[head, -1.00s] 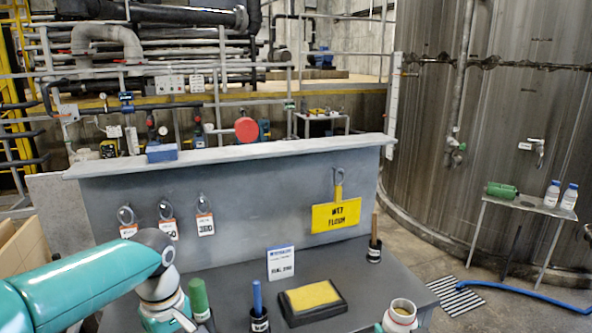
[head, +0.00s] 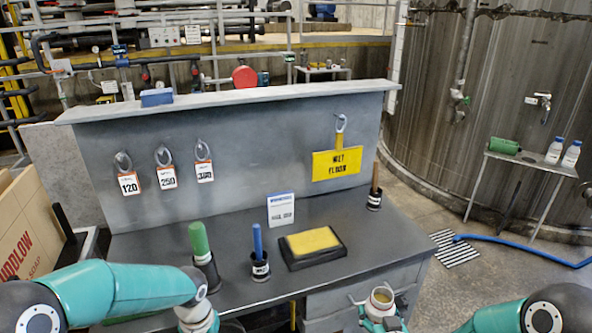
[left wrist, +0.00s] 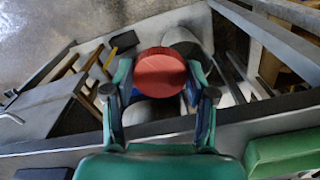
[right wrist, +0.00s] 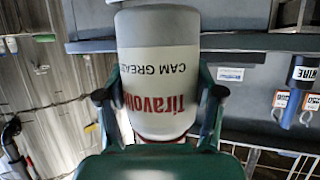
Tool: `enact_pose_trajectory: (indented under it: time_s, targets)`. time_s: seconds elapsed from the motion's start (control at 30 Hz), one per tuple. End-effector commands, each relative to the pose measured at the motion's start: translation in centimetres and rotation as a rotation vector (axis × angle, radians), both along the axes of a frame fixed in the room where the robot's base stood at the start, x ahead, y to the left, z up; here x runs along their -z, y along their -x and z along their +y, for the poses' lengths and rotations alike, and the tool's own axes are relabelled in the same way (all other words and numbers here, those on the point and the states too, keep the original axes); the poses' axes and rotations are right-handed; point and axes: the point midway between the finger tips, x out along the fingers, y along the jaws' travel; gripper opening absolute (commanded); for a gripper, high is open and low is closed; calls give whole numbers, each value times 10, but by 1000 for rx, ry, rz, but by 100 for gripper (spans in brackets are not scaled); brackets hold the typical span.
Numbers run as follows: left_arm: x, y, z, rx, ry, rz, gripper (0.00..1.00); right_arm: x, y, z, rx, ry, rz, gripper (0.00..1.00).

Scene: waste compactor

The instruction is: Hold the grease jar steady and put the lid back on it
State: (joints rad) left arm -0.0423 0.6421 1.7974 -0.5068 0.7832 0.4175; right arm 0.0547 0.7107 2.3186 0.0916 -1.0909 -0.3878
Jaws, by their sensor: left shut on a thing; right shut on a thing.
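The grease jar (right wrist: 158,75) is white with a red brand name and the words CAM GREAS on its label. It appears upside down in the right wrist view. My right gripper (right wrist: 160,105) is shut around its sides. In the head view the jar (head: 382,298) has an open mouth and shows in front of the bench drawers. The red round lid (left wrist: 160,73) is between the fingers of my left gripper (left wrist: 158,92), which is shut on it. In the head view the left wrist shows at the lower left, but its fingers and the lid are hidden. Lid and jar are apart.
The grey bench (head: 220,283) holds a green-handled tool (head: 200,243), a blue-handled tool (head: 257,243), a yellow pad (head: 312,241) and a small sign (head: 281,210). A carton (head: 32,235) stands at the left. Open floor lies right of the bench.

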Motion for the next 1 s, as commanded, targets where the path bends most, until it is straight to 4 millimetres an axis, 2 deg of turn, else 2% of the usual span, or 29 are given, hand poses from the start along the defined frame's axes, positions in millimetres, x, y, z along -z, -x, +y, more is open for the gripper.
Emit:
enact_pose_trajectory:
  time_s: [0.47, 0.63, 0.77, 1.0]
  targets:
    - [0, 0, 0, 0, 0, 1, 34, -1, 0, 0, 0, 0, -3, 4]
    - [-1, 0, 0, -1, 0, 1, 34, 1, 4, 7, -34, 1, -2, 4]
    - [-1, 0, 0, -1, 0, 1, 34, 3, 15, 25, -113, 0, -1, 4]
    - [-1, 0, 1, -1, 0, 1, 34, 9, 46, 78, -355, -2, 0, 4]
